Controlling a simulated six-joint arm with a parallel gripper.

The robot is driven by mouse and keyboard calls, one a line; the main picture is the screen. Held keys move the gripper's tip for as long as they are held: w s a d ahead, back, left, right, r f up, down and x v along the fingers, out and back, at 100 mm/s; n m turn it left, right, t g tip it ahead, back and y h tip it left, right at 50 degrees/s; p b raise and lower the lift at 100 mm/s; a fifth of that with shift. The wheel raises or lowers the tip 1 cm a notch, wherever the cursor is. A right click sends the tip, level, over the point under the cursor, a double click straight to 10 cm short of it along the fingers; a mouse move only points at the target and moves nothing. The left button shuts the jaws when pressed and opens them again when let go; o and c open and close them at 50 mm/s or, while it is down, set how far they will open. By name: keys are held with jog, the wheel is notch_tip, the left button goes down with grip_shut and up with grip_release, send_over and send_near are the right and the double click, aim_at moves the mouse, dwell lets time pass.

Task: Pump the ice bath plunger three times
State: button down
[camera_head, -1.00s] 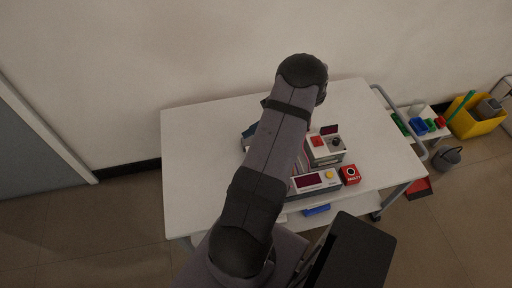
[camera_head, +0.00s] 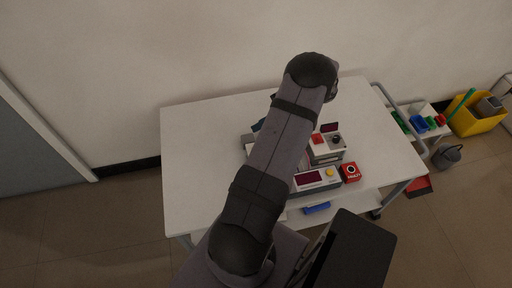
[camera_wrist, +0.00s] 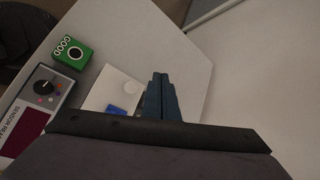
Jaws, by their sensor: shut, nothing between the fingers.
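My gripper (camera_wrist: 161,97) is shut and empty in the wrist view, its dark blue fingers pointing over the white table (camera_wrist: 235,22). To the left of the fingers is a white plate (camera_wrist: 97,98) with a pale round spot and a blue piece (camera_wrist: 120,112) partly hidden by my wrist. I cannot tell whether this plate belongs to the ice bath, and no plunger is clearly visible. In the head view my arm covers the middle of the table (camera_head: 200,150). A grey item (camera_head: 247,140) shows only in part at the arm's left side.
A green GOOD button box (camera_wrist: 70,52) and a sensor panel with a knob (camera_wrist: 42,88) lie left in the wrist view. The table's left side is clear.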

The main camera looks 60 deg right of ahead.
jog(key=shift+f+b, duration=2.55)
jog(key=shift+f, duration=1.35)
jog(key=shift+f, duration=0.1)
jog(key=shift+f+b, duration=0.3)
jog(key=shift+f, duration=0.05)
jog(key=shift+f+b, duration=0.85)
jog(key=shift+f, duration=0.35)
jog(key=shift+r, duration=0.2)
dwell(0.5)
jog(key=shift+r+p, duration=1.15)
jog(key=shift+r, duration=0.3)
jog(key=shift+r, duration=0.15)
jog(key=shift+r+p, duration=1.8)
jog(key=shift+r, duration=0.6)
